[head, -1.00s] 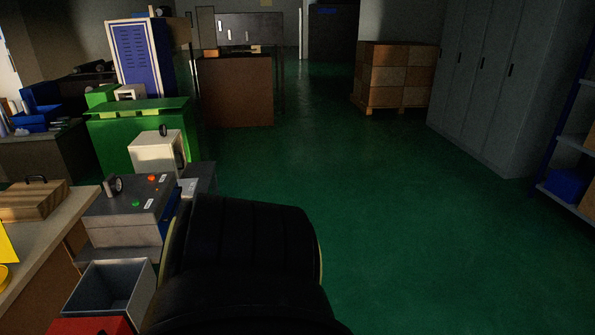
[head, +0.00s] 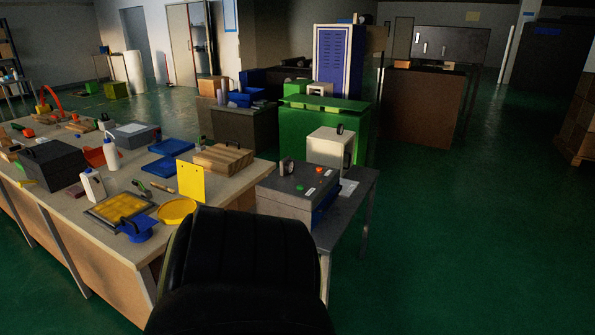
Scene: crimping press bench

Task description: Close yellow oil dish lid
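A round yellow dish (head: 177,211) sits on the workbench in the head view, near the bench's right end. A flat yellow plate (head: 190,181) stands upright at the dish's far side and looks like its raised lid. Whether the plate is joined to the dish by a hinge is too small to tell. Neither of my grippers is in view.
The workbench (head: 100,222) holds a framed yellow tray (head: 118,210), a blue clamp-like item (head: 138,228), a wooden block (head: 222,158), white bottles and a dark box (head: 50,165). A grey control box (head: 298,195) stands right of the dish. Open green floor lies right.

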